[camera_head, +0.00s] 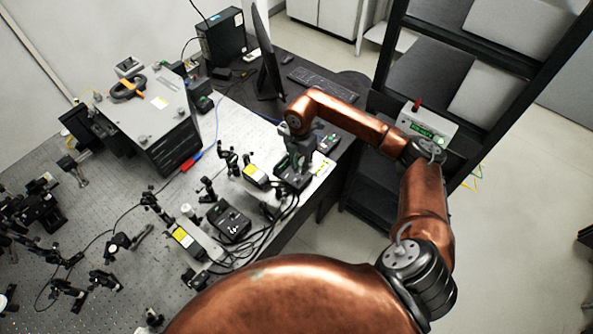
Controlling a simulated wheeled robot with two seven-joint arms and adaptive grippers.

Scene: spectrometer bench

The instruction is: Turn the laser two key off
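My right gripper (300,158) points down over a black control box (291,178) near the right edge of the optical bench. Its fingers are small and dark against the box, so I cannot tell whether they are open or shut, or whether they touch it. The key is not discernible; the gripper covers part of the box top. A second black control box (229,222) stands nearer on the bench. Lasers with yellow labels lie beside them, one near (188,240) and one farther (256,176). I cannot read which is laser two. My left gripper is not in view.
Black cables (270,230) run from the boxes along the bench edge. Small optics mounts stand around the lasers. A large grey instrument (152,118) stands at back left. A monitor (269,62) and keyboard (323,84) are on the dark desk behind. A shelf rack stands right.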

